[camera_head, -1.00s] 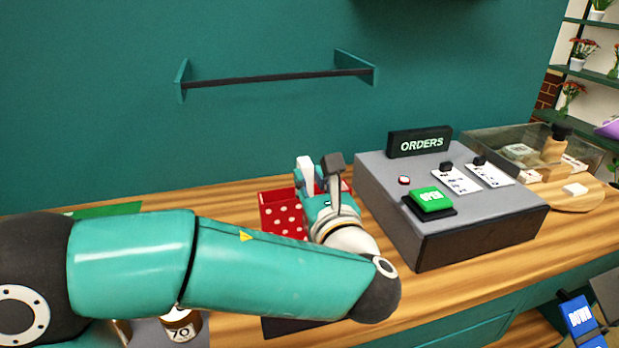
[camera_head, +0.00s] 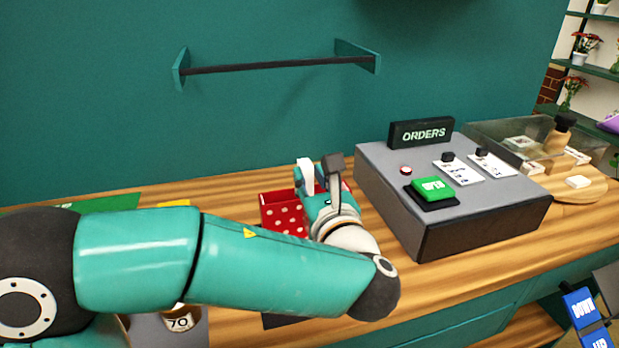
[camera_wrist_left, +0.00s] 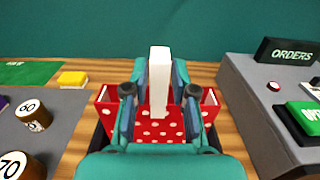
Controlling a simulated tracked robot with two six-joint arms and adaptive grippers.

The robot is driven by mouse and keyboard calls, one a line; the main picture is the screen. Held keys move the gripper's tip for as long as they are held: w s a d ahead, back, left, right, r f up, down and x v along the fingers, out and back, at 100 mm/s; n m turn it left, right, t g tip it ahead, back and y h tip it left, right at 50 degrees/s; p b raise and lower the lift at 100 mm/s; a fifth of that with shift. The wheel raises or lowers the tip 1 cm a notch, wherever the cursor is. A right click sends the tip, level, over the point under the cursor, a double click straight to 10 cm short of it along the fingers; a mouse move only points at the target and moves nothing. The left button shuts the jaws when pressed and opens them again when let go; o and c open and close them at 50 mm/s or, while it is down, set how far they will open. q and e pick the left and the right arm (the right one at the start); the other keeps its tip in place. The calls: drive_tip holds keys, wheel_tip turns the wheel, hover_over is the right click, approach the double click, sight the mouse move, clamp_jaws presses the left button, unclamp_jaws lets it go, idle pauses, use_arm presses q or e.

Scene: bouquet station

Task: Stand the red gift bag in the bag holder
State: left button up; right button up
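The red gift bag (camera_head: 283,212), with white dots, is upright on the counter just left of the orders console. Its open top shows in the left wrist view (camera_wrist_left: 155,132). My left gripper (camera_head: 320,180) is over the bag. In the left wrist view its fingers (camera_wrist_left: 159,100) are on both sides of a white upright strip (camera_wrist_left: 159,75), which looks like the bag's handle, and appear to close on it. Dark edges show beside the bag's lower sides; I cannot tell if they are the bag holder. My forearm hides the bag's lower front. My right gripper is not in view.
The grey orders console (camera_head: 450,200) stands close on the right, with a green button (camera_head: 432,188). A black rail (camera_head: 275,66) is on the wall above. Clear wood lies behind the bag.

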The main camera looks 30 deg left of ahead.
use_arm(q)
drive_tip(key=o, duration=0.3)
drive_tip(key=v, duration=1.2)
drive_tip(key=shift+w, duration=0.1)
